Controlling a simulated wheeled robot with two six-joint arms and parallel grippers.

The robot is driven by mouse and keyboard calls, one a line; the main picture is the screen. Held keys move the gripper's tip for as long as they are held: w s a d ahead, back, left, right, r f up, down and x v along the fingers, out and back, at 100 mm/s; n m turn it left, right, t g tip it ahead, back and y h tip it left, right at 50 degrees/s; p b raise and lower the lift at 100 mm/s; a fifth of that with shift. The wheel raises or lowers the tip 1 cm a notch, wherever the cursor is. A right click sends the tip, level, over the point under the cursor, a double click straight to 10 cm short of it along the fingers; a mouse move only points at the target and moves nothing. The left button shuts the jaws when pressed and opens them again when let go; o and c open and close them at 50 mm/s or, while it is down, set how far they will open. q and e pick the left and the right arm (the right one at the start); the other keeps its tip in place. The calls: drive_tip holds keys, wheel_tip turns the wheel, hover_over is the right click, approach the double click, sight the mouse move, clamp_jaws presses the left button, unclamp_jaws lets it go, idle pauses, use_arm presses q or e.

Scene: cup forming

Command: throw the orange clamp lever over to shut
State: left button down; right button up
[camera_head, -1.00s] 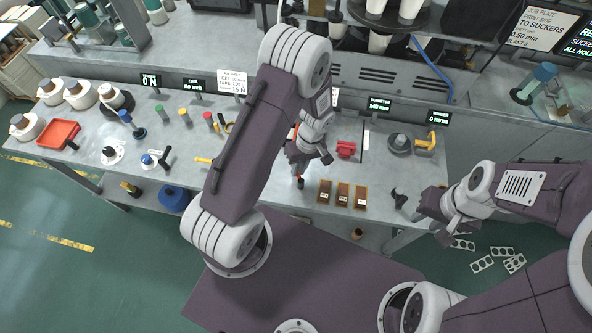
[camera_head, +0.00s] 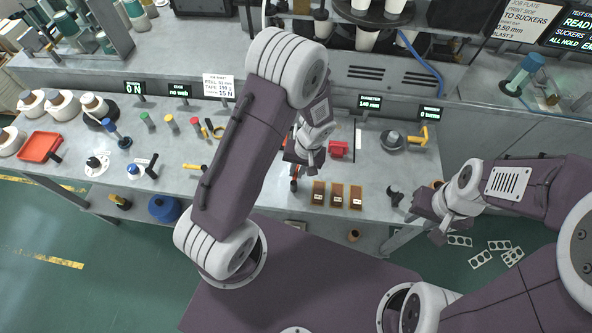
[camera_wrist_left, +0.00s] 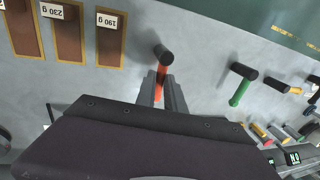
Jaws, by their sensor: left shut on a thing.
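The orange clamp lever (camera_wrist_left: 161,82) shows in the left wrist view as an orange stem with a black knob, pointing toward the table's front edge. My left gripper (camera_wrist_left: 161,95) is shut on the stem, with a finger on either side and the knob sticking out beyond the fingertips. In the head view my left gripper (camera_head: 297,172) is low over the bench, and the orange lever (camera_head: 294,184) shows just below it. The lever's base is hidden by the gripper. My right gripper (camera_head: 438,226) hangs off the bench's right front corner; its fingers are unclear.
A green lever (camera_wrist_left: 239,92) and a yellow lever (camera_wrist_left: 276,85) stand beside the orange one. Brown labelled blocks (camera_head: 337,195) lie on its other side. A red part (camera_head: 338,149) sits behind. A black tool (camera_head: 394,196) lies near the right edge.

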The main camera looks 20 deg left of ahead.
use_arm(q)
drive_tip(key=shift+w+r, duration=0.1)
drive_tip(key=shift+w, duration=0.05)
drive_tip(key=c, duration=1.4)
unclamp_jaws()
drive_tip(key=shift+c, duration=0.2)
wheel_tip(320, 180, up, 9)
drive_tip(key=d, duration=0.1)
drive_tip(key=shift+d, duration=0.4)
drive_tip(key=shift+w, duration=0.1)
